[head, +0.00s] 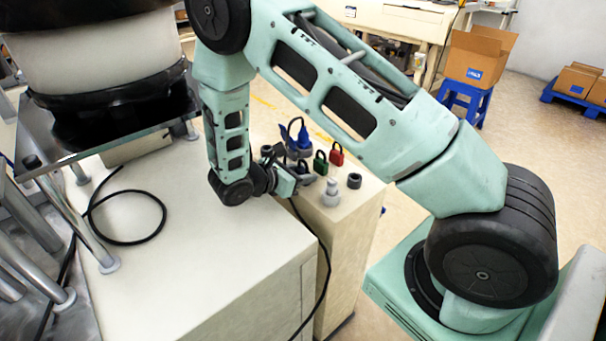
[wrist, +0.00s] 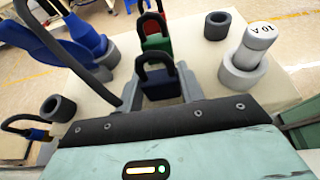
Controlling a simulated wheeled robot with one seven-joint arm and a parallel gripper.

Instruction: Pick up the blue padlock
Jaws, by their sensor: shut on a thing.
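The blue padlock (wrist: 160,86) has a dark shackle and stands upright between the grey fingers of my gripper (wrist: 160,93) in the wrist view. My gripper is shut on its body, with the shackle above the fingers. In the head view my gripper (head: 294,180) is low over the small cabinet top, and the blue padlock is mostly hidden there. I cannot tell whether the padlock touches the surface. A green padlock (wrist: 155,40) stands just beyond it, and a red padlock (wrist: 152,21) beyond that.
A blue plug-like part (wrist: 85,38) with a black cable stands left of the padlocks. A grey-white cylinder marked "10 A" (wrist: 258,40) in a grey ring and a dark ring (wrist: 217,26) are at right. The larger cabinet top (head: 210,250) carries a loose black cable (head: 125,243).

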